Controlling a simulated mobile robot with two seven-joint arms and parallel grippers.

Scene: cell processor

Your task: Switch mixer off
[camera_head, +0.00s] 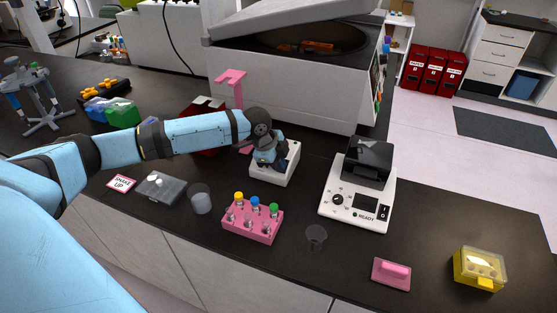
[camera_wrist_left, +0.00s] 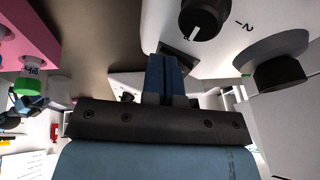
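The mixer is a small white device (camera_head: 273,171) on the black bench, mostly covered by my left gripper in the head view. My left gripper (camera_head: 268,162) is right at it, pointing down. In the left wrist view, the mixer's white face (camera_wrist_left: 245,22) fills the upper right, with a black knob (camera_wrist_left: 203,18) bearing a white pointer and a grey and black round part (camera_wrist_left: 275,60). My blue fingers (camera_wrist_left: 165,62) are together, with nothing seen between them. Their tips are close to a dark square part (camera_wrist_left: 182,58) on the white face; contact cannot be told. My right gripper is not in view.
A pink rack (camera_head: 252,224) with colored-capped tubes stands in front of the mixer. A white device reading READY (camera_head: 358,200) is to its right, the large open-lidded machine (camera_head: 290,85) behind. A clear cup (camera_head: 200,199), grey box (camera_head: 160,188) and yellow box (camera_head: 480,270) also lie on the bench.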

